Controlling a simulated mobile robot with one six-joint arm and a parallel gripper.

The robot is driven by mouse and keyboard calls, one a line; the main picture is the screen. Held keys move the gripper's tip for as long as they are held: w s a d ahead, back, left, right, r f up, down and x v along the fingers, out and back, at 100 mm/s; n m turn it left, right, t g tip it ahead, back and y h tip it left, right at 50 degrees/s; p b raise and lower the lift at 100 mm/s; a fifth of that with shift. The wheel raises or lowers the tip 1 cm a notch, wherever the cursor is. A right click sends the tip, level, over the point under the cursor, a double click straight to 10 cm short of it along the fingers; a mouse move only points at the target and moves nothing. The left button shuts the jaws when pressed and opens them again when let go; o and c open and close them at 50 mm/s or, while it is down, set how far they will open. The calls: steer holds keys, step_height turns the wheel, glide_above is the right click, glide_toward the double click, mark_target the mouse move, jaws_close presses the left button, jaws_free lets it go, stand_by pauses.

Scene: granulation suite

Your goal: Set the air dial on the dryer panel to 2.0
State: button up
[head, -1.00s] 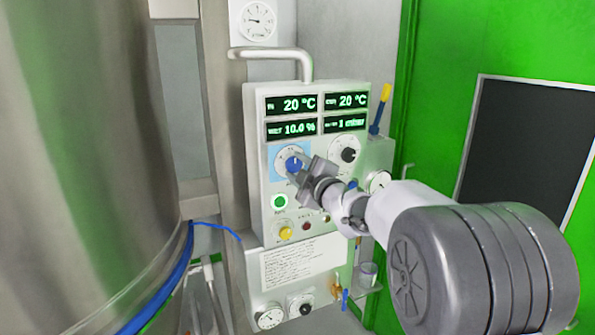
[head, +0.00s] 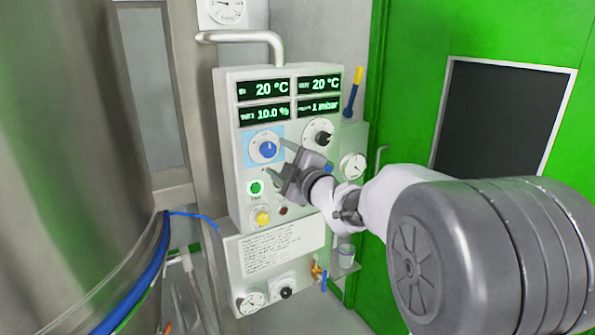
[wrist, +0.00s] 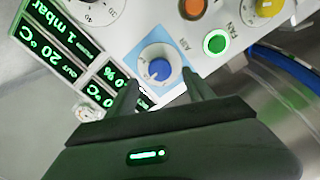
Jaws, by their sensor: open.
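The air dial (head: 264,148) is a blue knob on a white round scale, set on a light blue patch of the dryer panel (head: 234,95). It also shows in the wrist view (wrist: 158,70), with the label AIR beside it. The knob has a pale mark, but the scale numbers are too small to read. My gripper (head: 283,166) is open and empty, just right of and below the dial in the head view. In the wrist view my gripper's fingers (wrist: 163,91) point at the dial from either side, apart from the knob.
A black-knob dial (head: 318,134) is right of the air dial. A lit green button (head: 255,188), a yellow knob (head: 262,217) and an orange button (wrist: 192,8) are nearby. Displays (head: 264,89) sit above. A steel vessel (head: 70,170) stands left; a pipe (head: 240,37) runs above.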

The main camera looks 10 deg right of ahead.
steer(key=v, duration=1.2)
steer(key=shift+s+p, duration=0.2)
steer(key=shift+p, duration=0.2)
steer(key=shift+r, duration=0.1)
steer(key=s+d+f+m+g+h, duration=0.2)
steer(key=s+m+h, duration=0.2)
steer(key=s+m, duration=0.15)
steer(key=s+d+f+m+g+h, duration=0.2)
steer(key=s+d+m+h, duration=0.15)
steer(key=m, duration=0.35)
steer(key=s+a+f+m+g+y, duration=0.2)
steer(key=s+a+f+m+g, duration=0.1)
steer(key=s, duration=0.7)
steer(key=s+a+f+m+g+y+b, duration=0.1)
steer(key=s+a+f+m+g+y, duration=0.1)
steer(key=s+a+f+m+g, duration=0.2)
steer(key=s+a+f+m, duration=0.1)
steer(key=s+a+f, duration=0.2)
steer(key=s, duration=0.4)
steer(key=shift+a+f, duration=0.2)
steer(key=shift+s, duration=0.15)
